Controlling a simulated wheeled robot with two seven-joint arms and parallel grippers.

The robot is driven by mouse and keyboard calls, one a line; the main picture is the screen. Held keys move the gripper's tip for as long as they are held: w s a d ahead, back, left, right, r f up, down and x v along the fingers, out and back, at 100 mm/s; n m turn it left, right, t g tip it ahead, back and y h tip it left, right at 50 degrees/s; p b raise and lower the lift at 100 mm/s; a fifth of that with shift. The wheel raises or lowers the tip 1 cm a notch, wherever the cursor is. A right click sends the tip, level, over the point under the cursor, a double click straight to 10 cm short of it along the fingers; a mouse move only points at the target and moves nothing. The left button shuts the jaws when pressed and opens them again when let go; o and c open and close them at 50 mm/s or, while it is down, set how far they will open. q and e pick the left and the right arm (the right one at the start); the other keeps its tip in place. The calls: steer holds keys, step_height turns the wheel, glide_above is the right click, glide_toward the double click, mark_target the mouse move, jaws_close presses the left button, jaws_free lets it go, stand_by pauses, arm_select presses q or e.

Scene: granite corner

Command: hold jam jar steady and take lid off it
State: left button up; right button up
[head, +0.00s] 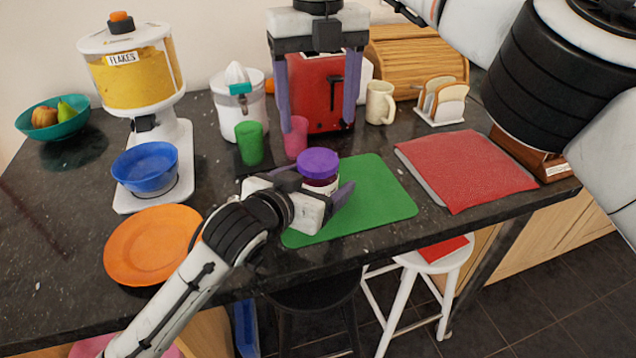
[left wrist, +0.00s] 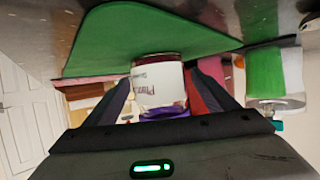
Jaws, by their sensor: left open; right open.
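The jam jar (head: 320,184) stands upright on the green mat (head: 380,200), dark red with a white label. Its purple lid (head: 318,160) is on top. In the left wrist view the jar's label (left wrist: 158,85) shows upside down, between the fingers, with the lid at the bottom. My left gripper (head: 318,187) is open, low around the jar, one finger on each side. Its fingers also show in the left wrist view (left wrist: 162,92); I cannot tell whether they touch the jar. My right gripper (head: 319,127) is open and empty, pointing down above and behind the lid.
A pink cup (head: 296,138) and a green cup (head: 249,143) stand behind the jar, close to the right gripper's fingers. A red toaster (head: 318,98) is further back. An orange plate (head: 150,245) lies left, near my left arm. A red cloth (head: 465,168) lies right.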

mark_target(318, 159)
arm_select(q)
jaws_close()
arm_select(e)
steer(key=m, duration=1)
steer(key=shift+m, duration=0.4)
steer(key=m, duration=1.1)
steer(key=shift+f+m, duration=0.4)
steer(key=shift+f, duration=3.6)
